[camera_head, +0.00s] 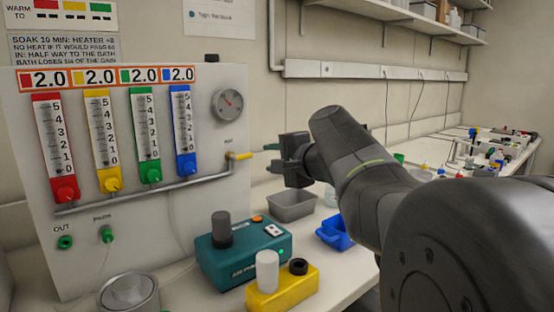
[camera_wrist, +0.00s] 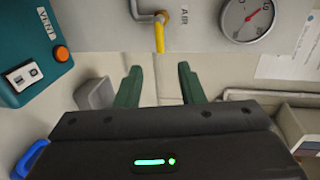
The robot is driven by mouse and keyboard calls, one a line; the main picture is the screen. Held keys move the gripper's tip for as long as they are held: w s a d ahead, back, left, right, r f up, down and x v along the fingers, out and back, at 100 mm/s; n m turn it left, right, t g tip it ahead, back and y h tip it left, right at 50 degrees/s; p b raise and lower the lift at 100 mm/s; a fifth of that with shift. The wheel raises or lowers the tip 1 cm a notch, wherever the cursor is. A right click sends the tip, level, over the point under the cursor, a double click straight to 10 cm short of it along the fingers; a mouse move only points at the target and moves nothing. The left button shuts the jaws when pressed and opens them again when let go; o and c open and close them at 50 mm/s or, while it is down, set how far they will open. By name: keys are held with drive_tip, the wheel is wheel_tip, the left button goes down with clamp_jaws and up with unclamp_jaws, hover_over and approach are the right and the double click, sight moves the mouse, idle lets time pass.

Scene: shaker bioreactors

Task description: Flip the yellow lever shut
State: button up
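The yellow lever (camera_head: 243,155) is on the valve at the right end of the grey pipe, on the panel's right side below the gauge. It sticks out to the right in the head view. In the wrist view the lever (camera_wrist: 159,38) hangs down the picture from the valve, between the lines of my two fingers. My gripper (camera_head: 270,154) is just right of the lever, apart from it. Its green fingers (camera_wrist: 160,78) are spread with nothing between them. The lever's tip lies beyond the fingertips in the wrist view.
A round gauge (camera_head: 227,104) sits above the valve. Four coloured flow tubes stand on the panel (camera_head: 120,240). Below are a teal pump box (camera_head: 240,254), a yellow block (camera_head: 285,290), a grey tray (camera_head: 293,205) and a blue bin (camera_head: 336,233). The space around the lever looks clear.

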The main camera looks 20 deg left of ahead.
sight(247, 157)
drive_tip(key=shift+v, duration=1.65)
drive_tip(key=x, duration=1.4)
drive_tip(key=shift+p, duration=0.4)
drive_tip(key=shift+s+d, duration=0.1)
drive_tip(key=v, duration=1.3)
drive_tip(key=x, duration=1.3)
drive_tip(key=shift+f+m+g+p, duration=0.25)
drive_tip(key=shift+m+g+p, duration=0.15)
drive_tip(key=shift+m+p, duration=0.4)
drive_tip(key=shift+f+m, duration=0.25)
drive_tip(key=shift+m, duration=0.25)
